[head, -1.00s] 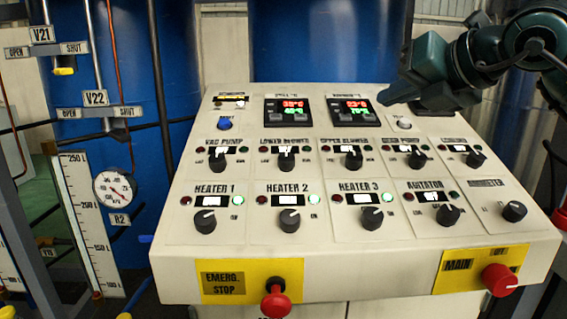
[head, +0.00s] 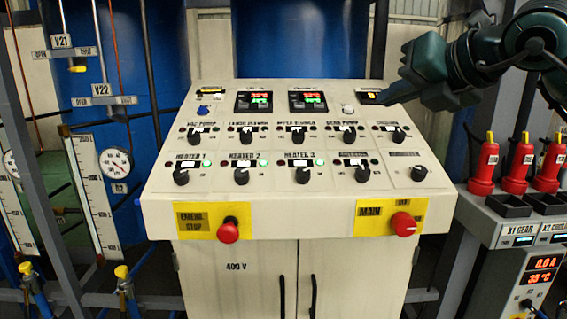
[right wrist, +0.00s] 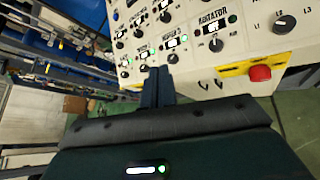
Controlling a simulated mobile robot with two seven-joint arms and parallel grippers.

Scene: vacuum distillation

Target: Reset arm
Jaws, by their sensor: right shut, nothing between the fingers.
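My right arm comes in from the upper right of the head view. Its dark teal gripper (head: 384,97) is shut and empty, pointing left over the upper right corner of the control panel (head: 300,218). In the right wrist view the shut fingers (right wrist: 157,85) show in front of the panel's lower edge, with nothing between them. I cannot tell the exact gap to the panel, but no contact shows. My left arm and gripper are out of view.
The panel carries several black knobs, two lit displays (head: 261,99), a red emergency stop (head: 228,231) and a red main switch (head: 403,224). Red plugs (head: 485,165) stand at the right. Gauges, including a round one (head: 116,163), valves and pipes stand at the left.

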